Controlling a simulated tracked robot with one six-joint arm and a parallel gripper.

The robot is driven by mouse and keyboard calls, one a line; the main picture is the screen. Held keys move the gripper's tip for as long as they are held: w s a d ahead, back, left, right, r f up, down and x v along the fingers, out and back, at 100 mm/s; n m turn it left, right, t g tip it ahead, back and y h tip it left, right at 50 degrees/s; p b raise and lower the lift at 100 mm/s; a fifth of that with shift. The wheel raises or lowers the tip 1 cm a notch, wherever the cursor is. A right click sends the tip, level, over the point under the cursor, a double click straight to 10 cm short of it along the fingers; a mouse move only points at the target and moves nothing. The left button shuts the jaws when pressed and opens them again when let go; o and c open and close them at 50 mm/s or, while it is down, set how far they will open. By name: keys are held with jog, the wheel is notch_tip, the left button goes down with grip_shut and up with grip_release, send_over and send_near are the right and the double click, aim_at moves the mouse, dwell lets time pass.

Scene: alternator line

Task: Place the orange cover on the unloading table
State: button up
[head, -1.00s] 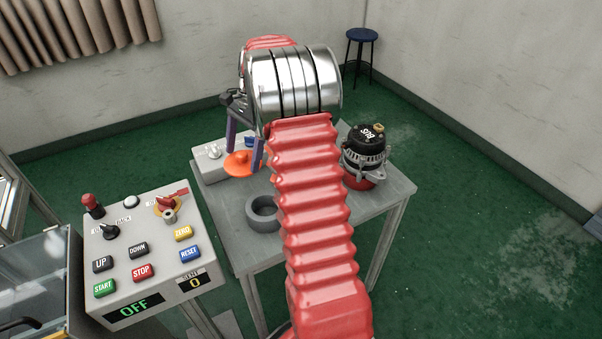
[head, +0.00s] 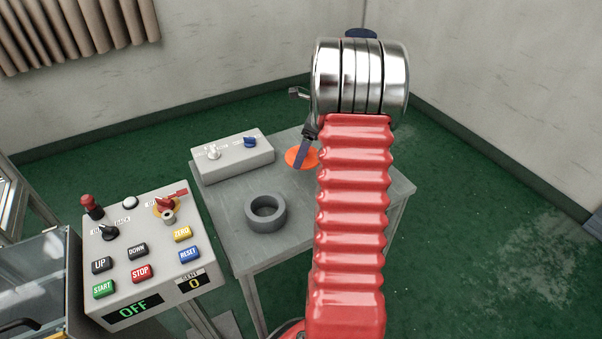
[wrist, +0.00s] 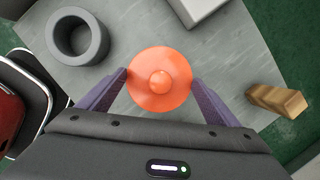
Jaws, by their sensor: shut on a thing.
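The orange cover (wrist: 158,60) is a round disc with a raised centre knob. In the wrist view it sits between the two purple fingers of my gripper (wrist: 160,80), which is shut on it. In the head view the cover (head: 299,157) shows left of my arm, over the grey table (head: 235,228), partly hidden by a finger. I cannot tell how far it is above the tabletop, or whether it touches it.
A dark grey ring (head: 266,233) lies on the table's front left part. A pale switch box (head: 237,163) stands at the back left. A wooden block (wrist: 277,100) shows right of the gripper. A control panel (head: 150,245) stands at left. My arm hides the table's right part.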

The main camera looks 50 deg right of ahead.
send_over(301, 179)
jog(key=s, duration=0.1)
jog(key=shift+d+f, duration=0.15)
jog(key=shift+f, duration=1.4)
jog(key=shift+d+f, duration=0.1)
jog(key=shift+f, duration=1.45)
jog(key=shift+f, duration=1.9)
jog(key=o, duration=0.7)
jog(key=shift+o, duration=1.4)
jog(key=shift+r, duration=0.1)
jog(key=v, duration=1.2)
